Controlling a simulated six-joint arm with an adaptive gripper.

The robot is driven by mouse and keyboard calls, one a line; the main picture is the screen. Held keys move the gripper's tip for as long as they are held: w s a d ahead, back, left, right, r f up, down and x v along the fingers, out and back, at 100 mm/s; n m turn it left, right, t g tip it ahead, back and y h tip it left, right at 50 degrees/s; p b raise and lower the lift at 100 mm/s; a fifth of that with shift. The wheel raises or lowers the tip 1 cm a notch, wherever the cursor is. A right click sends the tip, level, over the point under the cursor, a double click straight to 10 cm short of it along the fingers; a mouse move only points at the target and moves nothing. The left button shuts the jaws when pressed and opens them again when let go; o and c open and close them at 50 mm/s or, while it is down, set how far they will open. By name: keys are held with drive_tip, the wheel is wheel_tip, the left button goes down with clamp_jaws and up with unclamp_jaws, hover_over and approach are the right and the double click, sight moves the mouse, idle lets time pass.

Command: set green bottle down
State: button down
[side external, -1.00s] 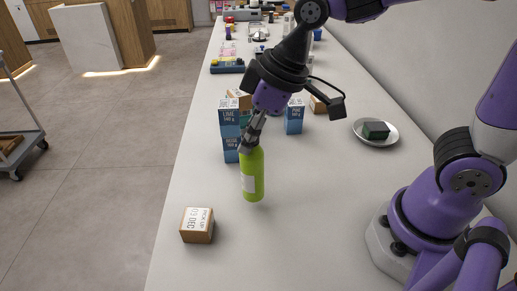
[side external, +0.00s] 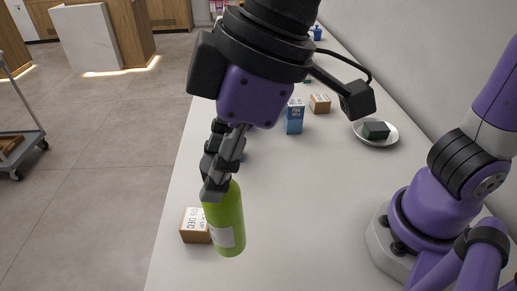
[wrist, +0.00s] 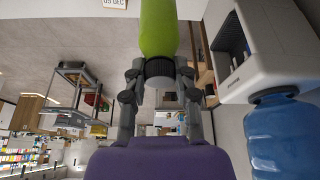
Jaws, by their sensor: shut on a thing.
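The green bottle (side external: 224,222) has a white label and a dark cap. My gripper (side external: 216,188) is shut on its top end in the side external view. The bottle hangs slightly tilted, seemingly above the white counter (side external: 300,215), close to the camera; the exact gap under it cannot be told. In the wrist view the green bottle (wrist: 158,28) sits between my gripper's fingers (wrist: 160,75), which close around its dark cap.
A small wooden block with a date label (side external: 194,226) stands just left of and behind the bottle. A blue carton (side external: 294,117), a small brown box (side external: 320,104) and a plate (side external: 391,135) with a dark green block (side external: 376,130) stand farther back. The middle of the counter is clear.

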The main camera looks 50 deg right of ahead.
drive_tip(key=a+f+n+g+y, duration=0.1)
drive_tip(key=a+f+n+g, duration=0.1)
drive_tip(key=a+n, duration=0.5)
wheel_tip(320, 180, down, 8)
drive_tip(key=a+m, duration=0.1)
drive_tip(key=shift+w+f, duration=0.15)
drive_tip(key=shift+w, duration=0.3)
drive_tip(key=shift+f, duration=0.15)
drive_tip(key=c, duration=0.6)
unclamp_jaws()
drive_tip(key=shift+c, duration=0.2)
